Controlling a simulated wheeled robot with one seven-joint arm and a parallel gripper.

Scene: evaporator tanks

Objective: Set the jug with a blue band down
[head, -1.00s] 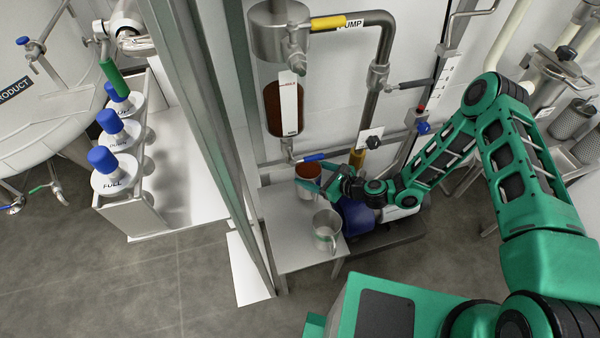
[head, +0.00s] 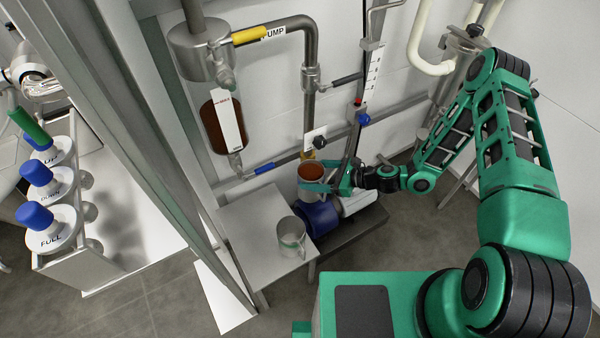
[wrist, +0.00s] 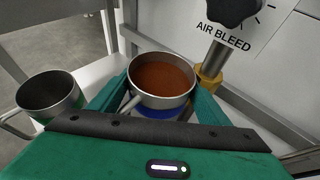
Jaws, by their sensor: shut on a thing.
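The jug with a blue band (head: 312,171) is a steel jug filled with brown-red liquid. In the wrist view it (wrist: 161,85) sits upright between my two green fingers, its blue band showing just below them. My gripper (head: 318,187) is shut on it.
An empty jug with a green band (head: 291,238) stands on the table's right part; it also shows left of my gripper in the wrist view (wrist: 50,95). A blue-handled valve (head: 264,168) and sight glass (head: 224,125) are behind. The table's left part is clear.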

